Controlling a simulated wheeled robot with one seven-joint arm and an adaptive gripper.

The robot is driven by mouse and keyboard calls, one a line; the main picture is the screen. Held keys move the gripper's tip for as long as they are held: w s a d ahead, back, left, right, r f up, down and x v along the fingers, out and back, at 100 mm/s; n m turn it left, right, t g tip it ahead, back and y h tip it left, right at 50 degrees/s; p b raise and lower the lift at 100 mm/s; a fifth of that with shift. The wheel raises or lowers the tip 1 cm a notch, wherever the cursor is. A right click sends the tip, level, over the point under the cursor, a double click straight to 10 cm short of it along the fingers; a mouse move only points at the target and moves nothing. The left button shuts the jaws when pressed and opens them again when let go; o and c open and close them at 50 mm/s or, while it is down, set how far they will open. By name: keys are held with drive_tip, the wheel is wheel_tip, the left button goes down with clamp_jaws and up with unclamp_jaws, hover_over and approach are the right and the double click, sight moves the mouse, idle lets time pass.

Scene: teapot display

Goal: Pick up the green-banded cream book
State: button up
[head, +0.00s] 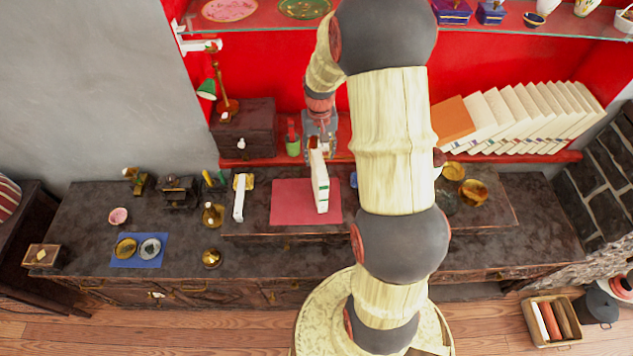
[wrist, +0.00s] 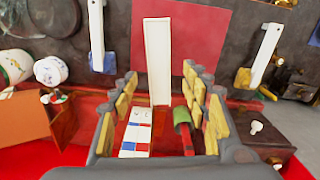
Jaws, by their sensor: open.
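The cream book (head: 321,187) with a green band stands upright on the red mat (head: 288,203) on the dark counter. In the wrist view the book (wrist: 158,50) shows as a plain narrow cream face, and its band cannot be made out there. My gripper (head: 316,138) is behind the book's upper end in the head view. In the wrist view my gripper (wrist: 160,80) is open, with its yellow-padded fingers on either side of the book's near end.
Several cream books (head: 525,113) lean beside an orange one on the red shelf at right. A white-handled tool (head: 239,198) lies left of the mat.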

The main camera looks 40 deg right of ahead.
sight(320, 164)
drive_tip(key=shift+s+f, duration=0.15)
drive_tip(key=shift+f, duration=2.65)
drive_tip(key=shift+c, duration=1.3)
clamp_jaws()
